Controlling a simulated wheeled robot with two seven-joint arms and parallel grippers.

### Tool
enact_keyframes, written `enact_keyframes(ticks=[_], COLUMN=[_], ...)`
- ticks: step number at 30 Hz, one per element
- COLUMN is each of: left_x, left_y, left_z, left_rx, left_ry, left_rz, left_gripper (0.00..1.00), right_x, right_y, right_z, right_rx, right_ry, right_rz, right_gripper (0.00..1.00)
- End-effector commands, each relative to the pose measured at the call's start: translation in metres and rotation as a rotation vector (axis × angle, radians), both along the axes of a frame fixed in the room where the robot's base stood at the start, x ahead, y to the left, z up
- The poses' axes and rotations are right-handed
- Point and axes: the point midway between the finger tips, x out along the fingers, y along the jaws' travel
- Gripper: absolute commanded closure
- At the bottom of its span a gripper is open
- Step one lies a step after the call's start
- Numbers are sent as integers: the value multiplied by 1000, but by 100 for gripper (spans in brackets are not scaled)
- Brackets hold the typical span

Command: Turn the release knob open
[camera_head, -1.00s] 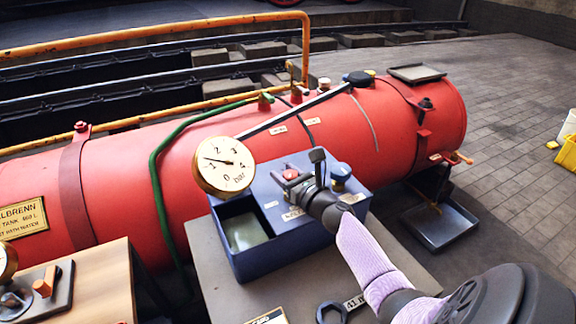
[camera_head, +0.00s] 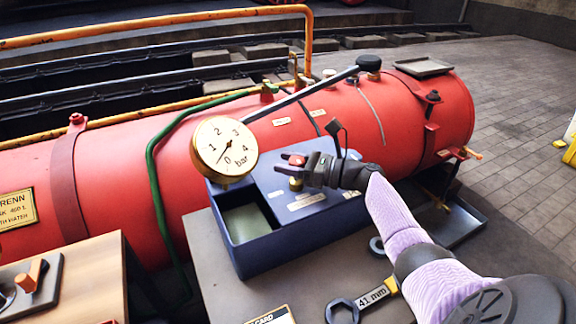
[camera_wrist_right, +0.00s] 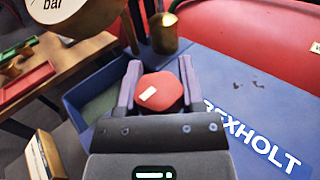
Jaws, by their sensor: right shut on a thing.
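The red release knob (camera_head: 293,160) stands over a brass stem (camera_head: 296,184) on the blue pump box (camera_head: 270,245). My right gripper (camera_head: 299,164) is shut on the knob, reaching in from the right. In the right wrist view the knob (camera_wrist_right: 160,92), with a pale label on top, sits between the two fingers (camera_wrist_right: 158,84). The round pressure gauge (camera_head: 224,146) stands beside the box's open tank; its needle points low, near 0. My left gripper is not in view.
The red boiler tank (camera_head: 340,115) runs close behind the box. A green hose (camera_head: 156,190) bends down at the left.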

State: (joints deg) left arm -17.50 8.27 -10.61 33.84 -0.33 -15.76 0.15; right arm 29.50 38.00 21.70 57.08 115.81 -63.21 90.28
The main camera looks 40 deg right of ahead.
Motion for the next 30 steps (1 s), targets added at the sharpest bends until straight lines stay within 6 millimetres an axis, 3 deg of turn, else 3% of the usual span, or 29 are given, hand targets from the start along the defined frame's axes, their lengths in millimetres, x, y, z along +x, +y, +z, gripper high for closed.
enact_keyframes(ticks=[13,14,18,19,27,30], left_x=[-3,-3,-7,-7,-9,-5], left_y=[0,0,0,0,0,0], left_z=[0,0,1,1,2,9], left_rx=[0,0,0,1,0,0], left_ry=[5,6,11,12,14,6], left_rz=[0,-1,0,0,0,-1], left_gripper=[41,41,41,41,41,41], right_x=[0,0,0,0,-1,-14], right_y=[0,0,0,0,0,-7], right_z=[1,1,1,1,1,4], right_rx=[1,1,0,0,0,0], right_ry=[-3,-3,-2,-2,-1,-1], right_rz=[8,8,8,8,8,7], right_gripper=[100,49,19,15,15,15])
